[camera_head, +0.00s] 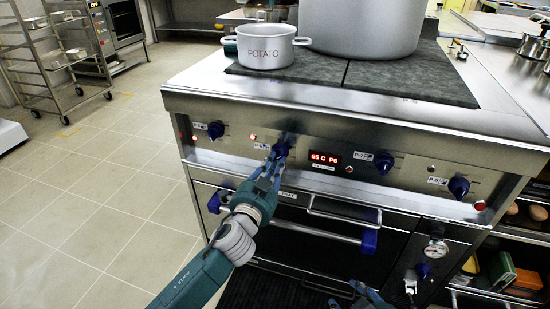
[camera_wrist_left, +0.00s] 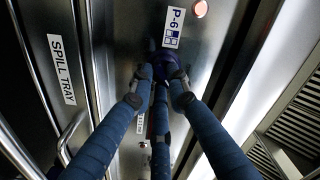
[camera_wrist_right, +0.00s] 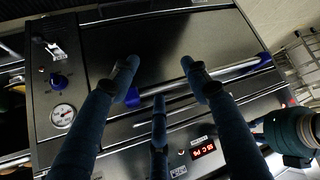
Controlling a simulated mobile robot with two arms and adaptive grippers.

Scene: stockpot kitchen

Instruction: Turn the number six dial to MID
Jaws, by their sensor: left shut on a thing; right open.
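In the left wrist view the dial (camera_wrist_left: 168,64) sits below the P-6 label (camera_wrist_left: 174,27), between the fingertips. The fingers cover much of the knob, so its pointer setting cannot be told. My right gripper (camera_wrist_right: 160,72) is open and empty, facing the oven front; only its tips show at the bottom of the head view.
Other blue dials sit at left (camera_head: 215,130) and right (camera_head: 384,162) on the panel. A POTATO pot (camera_head: 265,46) and a large stockpot (camera_head: 358,25) stand on the stove. An oven handle (camera_head: 315,228) juts out below.

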